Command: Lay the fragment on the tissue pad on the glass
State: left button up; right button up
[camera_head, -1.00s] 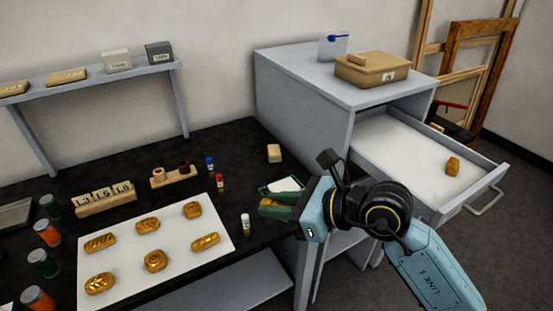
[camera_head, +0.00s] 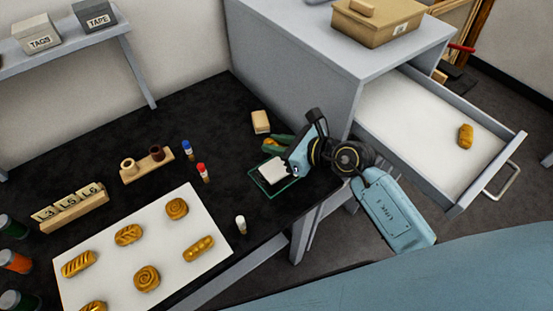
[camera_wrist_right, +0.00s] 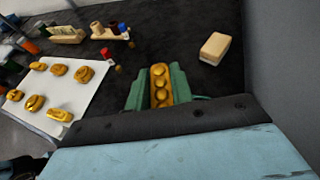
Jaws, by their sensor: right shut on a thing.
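A gold fragment (camera_wrist_right: 161,86) with rounded lobes is held between the green fingers of my right gripper (camera_wrist_right: 158,88) in the right wrist view. In the head view my right gripper (camera_head: 277,144) is beside the far edge of the glass, its fragment mostly hidden by the fingers. The white tissue pad (camera_head: 272,171) lies on the green-edged glass (camera_head: 285,187) at the right of the black table. I cannot tell how high the fragment is above the table. The pad does not show in the wrist view. My left gripper is not in view.
A white sheet (camera_head: 215,247) with several gold pieces lies to the left. A beige block (camera_head: 261,122) is just behind the gripper. A small white-capped vial (camera_head: 240,224) stands near the front edge. The open drawer (camera_head: 425,115) holds another gold piece (camera_head: 466,136).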

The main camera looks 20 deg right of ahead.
aim_at(278, 167)
notch_tip(278, 167, down, 4)
jog(key=shift+w+r+b, duration=0.1)
jog(key=shift+r+b, duration=0.05)
jog(key=shift+b, duration=0.2)
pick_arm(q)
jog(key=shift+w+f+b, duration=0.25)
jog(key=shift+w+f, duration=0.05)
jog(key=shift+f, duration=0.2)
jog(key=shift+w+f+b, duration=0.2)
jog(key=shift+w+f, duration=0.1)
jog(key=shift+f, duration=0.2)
pick_arm(e)
jog(key=shift+f, duration=1.65)
jog(key=shift+f, duration=0.2)
jog(key=o, duration=0.9)
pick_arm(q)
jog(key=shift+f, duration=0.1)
pick_arm(e)
jog(key=shift+o, duration=0.2)
jog(key=shift+r, duration=0.15)
jog(key=shift+d+r, duration=0.15)
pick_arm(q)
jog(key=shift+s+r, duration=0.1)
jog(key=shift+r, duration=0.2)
pick_arm(e)
jog(key=v, duration=1.1)
jog(key=shift+s+d+r, duration=0.1)
jog(key=shift+s, duration=0.3)
